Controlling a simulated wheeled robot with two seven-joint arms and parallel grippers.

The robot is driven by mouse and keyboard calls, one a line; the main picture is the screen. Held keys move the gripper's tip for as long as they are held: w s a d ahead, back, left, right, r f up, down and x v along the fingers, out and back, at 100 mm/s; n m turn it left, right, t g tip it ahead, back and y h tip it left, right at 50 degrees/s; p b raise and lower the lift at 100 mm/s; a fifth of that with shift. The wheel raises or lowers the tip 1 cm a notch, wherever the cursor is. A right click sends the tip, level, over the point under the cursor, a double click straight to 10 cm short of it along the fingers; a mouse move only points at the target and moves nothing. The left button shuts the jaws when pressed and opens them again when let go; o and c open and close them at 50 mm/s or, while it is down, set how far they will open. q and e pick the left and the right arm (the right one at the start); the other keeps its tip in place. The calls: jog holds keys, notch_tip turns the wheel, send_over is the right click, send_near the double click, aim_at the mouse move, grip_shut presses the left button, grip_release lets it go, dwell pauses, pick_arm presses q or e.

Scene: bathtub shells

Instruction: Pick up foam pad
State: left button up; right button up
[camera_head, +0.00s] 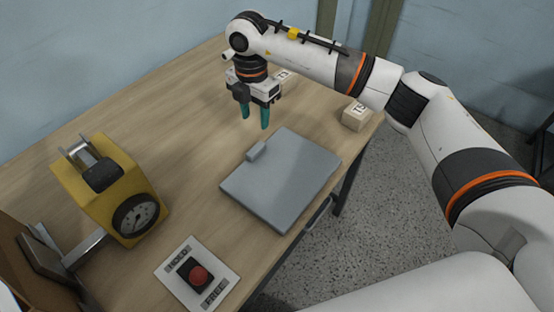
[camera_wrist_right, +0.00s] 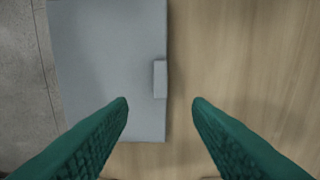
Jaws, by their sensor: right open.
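A flat grey slab (camera_head: 290,180), which looks like the foam pad, lies on the wooden table near its right edge. A small raised grey block (camera_head: 257,151) sits at its upper left edge. In the right wrist view the slab (camera_wrist_right: 105,70) fills the left half, with the small block (camera_wrist_right: 160,79) at its right edge. My right gripper (camera_head: 255,122) is open and empty, with teal fingers pointing down above the table, just beyond the slab. In the wrist view its fingertips (camera_wrist_right: 161,102) stand apart on either side of the slab's right edge. My left gripper is not in view.
A yellow device with a dial (camera_head: 105,185) stands at the left. A red button on a white plate (camera_head: 198,275) lies near the front edge. Two small labelled boxes stand beyond the slab, one at the right edge (camera_head: 355,117), one behind my gripper (camera_head: 285,78).

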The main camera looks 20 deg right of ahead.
jog(key=p, duration=0.1)
send_over(255, 148)
jog(key=f, duration=0.4)
jog(key=shift+s+d+f, duration=0.35)
jog(key=shift+s+f, duration=0.05)
jog(key=shift+w+f, duration=0.1)
jog(key=shift+f, duration=0.2)
jog(key=f, duration=0.1)
jog(key=f+p, duration=0.1)
jog(key=f, duration=0.1)
jog(key=f+p, duration=0.1)
jog(key=shift+w+a+f, duration=0.2)
jog(key=shift+a, duration=0.15)
jog(key=shift+f, duration=0.4)
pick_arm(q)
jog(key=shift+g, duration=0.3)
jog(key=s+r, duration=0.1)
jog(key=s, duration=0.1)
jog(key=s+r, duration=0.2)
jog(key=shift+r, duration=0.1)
pick_arm(e)
grip_shut()
